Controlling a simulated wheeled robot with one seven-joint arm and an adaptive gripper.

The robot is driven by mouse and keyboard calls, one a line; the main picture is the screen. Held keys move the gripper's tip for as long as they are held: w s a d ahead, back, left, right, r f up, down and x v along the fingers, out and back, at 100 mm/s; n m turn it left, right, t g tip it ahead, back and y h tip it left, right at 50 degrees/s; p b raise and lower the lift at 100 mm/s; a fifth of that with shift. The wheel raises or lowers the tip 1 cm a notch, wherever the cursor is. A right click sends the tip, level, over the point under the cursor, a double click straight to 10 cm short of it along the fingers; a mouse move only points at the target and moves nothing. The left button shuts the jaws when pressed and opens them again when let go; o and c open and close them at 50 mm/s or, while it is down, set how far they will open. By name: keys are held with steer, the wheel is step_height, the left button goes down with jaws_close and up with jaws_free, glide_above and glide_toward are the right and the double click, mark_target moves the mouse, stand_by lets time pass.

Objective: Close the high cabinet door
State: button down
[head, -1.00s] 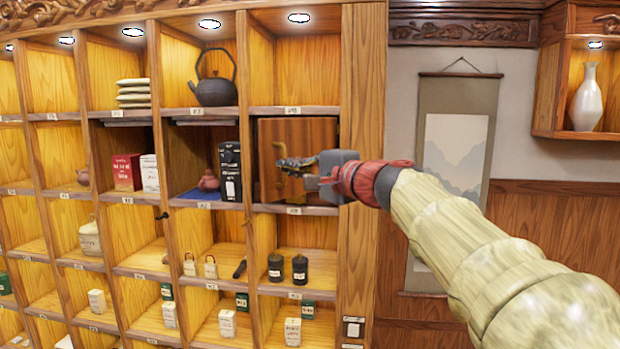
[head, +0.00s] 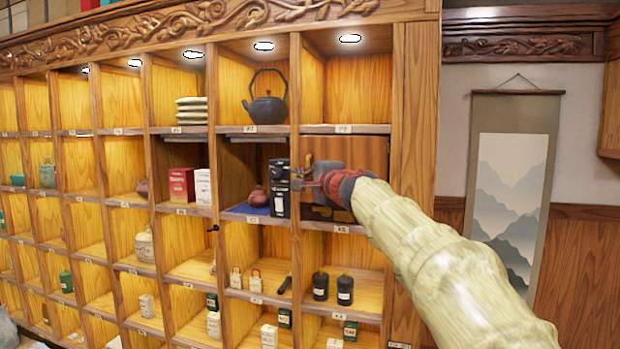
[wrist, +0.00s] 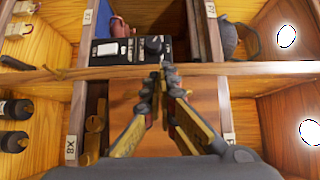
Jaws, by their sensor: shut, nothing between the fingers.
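The cabinet door (head: 368,149) is a brown wooden panel in the upper right compartment of the shelf wall, just below the top row. It lies roughly in line with the opening. My gripper and arm hide its middle and lower part, so I cannot tell whether it is fully flush. My gripper (head: 299,179) is shut and empty, in front of the door's left side. In the wrist view the fingertips (wrist: 168,72) are together over the door (wrist: 190,95), near the wooden divider; contact is unclear. Dark gaps show beside the panel there.
A black box (head: 279,188) and a reddish teapot (head: 258,197) stand in the open compartment left of the door. A dark iron kettle (head: 267,105) sits above them. Black canisters (head: 320,286) stand below. A hanging scroll (head: 510,185) is on the wall to the right.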

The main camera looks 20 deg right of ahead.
steer(key=shift+w+d+p, duration=0.15)
steer(key=shift+w+d, duration=0.1)
steer(key=shift+w, duration=0.95)
steer(key=shift+w+d+p, duration=0.15)
steer(key=shift+w+d, duration=0.1)
steer(key=shift+w, duration=0.95)
steer(key=shift+s, duration=0.1)
